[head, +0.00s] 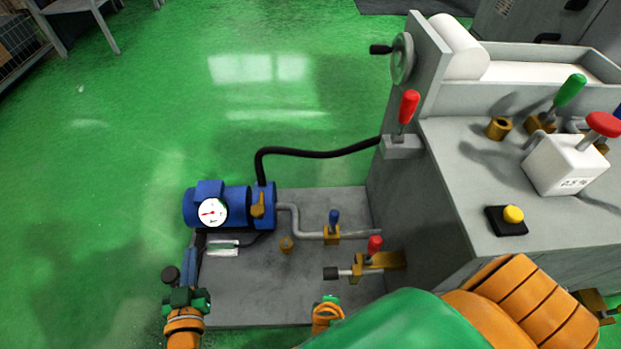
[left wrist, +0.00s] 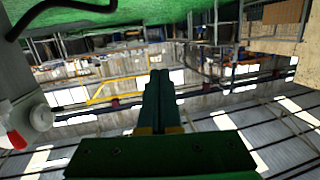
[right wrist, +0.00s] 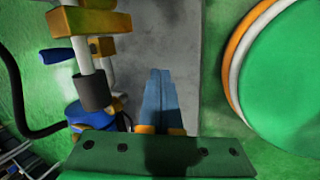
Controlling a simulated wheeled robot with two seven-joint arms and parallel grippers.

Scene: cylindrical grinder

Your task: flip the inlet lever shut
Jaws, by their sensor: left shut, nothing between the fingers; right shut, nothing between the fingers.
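Which lever is the inlet one is not marked. A blue-handled lever (head: 333,217) stands upright on a brass valve in the grey pipe from the pump; a blue handle (right wrist: 58,56) shows in the right wrist view. A red-handled lever (head: 375,245) stands on a brass block near the black-tipped rod (head: 331,273). My left gripper (head: 190,262) is shut and empty, left of both levers and below the gauge; its fingers (left wrist: 160,98) show in its own view. My right gripper (right wrist: 160,98) is shut and empty, close to the black-tipped rod; its fingers are unclear in the head view.
A blue pump (head: 228,203) with a white gauge (head: 212,212) and a black hose (head: 320,153) sits on the grey base plate (head: 250,290). The grinder bench (head: 460,180) stands at the right, with red and green (head: 570,90) levers.

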